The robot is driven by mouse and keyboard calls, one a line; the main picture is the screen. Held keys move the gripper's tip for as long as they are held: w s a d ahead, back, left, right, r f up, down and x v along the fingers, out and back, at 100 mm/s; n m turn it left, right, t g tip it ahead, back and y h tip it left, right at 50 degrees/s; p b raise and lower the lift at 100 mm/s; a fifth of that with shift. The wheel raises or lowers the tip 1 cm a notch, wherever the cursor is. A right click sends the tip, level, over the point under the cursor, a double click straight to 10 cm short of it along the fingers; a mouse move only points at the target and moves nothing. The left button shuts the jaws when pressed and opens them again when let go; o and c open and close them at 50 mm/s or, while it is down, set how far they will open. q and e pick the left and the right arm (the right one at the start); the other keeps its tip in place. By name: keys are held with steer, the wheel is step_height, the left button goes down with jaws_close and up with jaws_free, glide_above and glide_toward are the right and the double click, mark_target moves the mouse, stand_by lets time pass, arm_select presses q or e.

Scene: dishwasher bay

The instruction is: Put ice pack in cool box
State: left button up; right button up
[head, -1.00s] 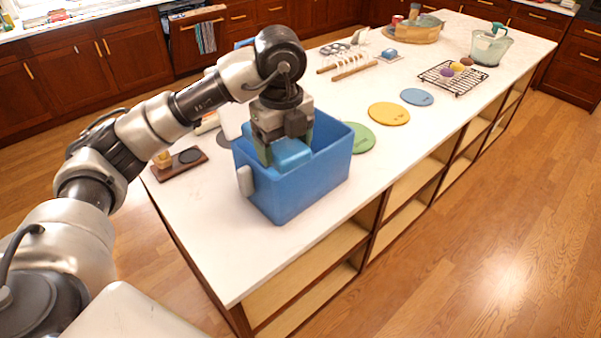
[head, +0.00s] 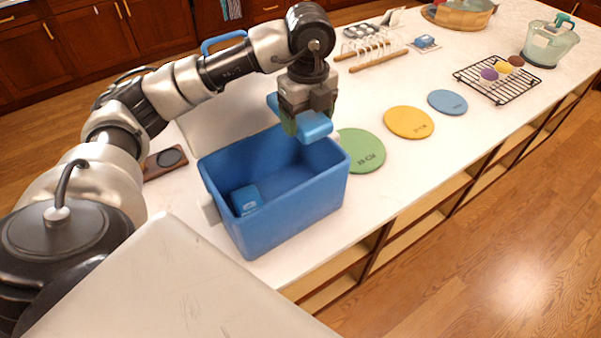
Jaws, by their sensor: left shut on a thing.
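The blue cool box (head: 290,210) stands open on the white counter. One blue ice pack (head: 246,199) lies inside at its left end. My left gripper (head: 303,124) points down and is shut on another blue ice pack (head: 316,127). It holds this pack at the far right rim of the box, above rim height as far as I can tell; the gripper's fingers are partly hidden behind the pack. My right gripper is not in view.
A white panel (head: 222,112) stands behind the box, and a blue handle (head: 222,42) shows above it. Green (head: 362,151), yellow (head: 409,122) and blue (head: 447,102) discs lie to the right. A wooden rack (head: 372,52) and a black wire rack (head: 497,79) stand farther off.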

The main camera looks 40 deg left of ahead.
arm_select(q)
step_height(320, 180, down, 21)
steer(key=p, duration=0.6)
steer(key=shift+s+r, duration=0.1)
steer(key=shift+r, duration=0.1)
steer(key=shift+a+f, duration=0.1)
steer(key=shift+f, duration=0.2)
step_height(320, 180, down, 3)
steer(key=shift+p, duration=0.5)
steer(key=shift+f, duration=0.35)
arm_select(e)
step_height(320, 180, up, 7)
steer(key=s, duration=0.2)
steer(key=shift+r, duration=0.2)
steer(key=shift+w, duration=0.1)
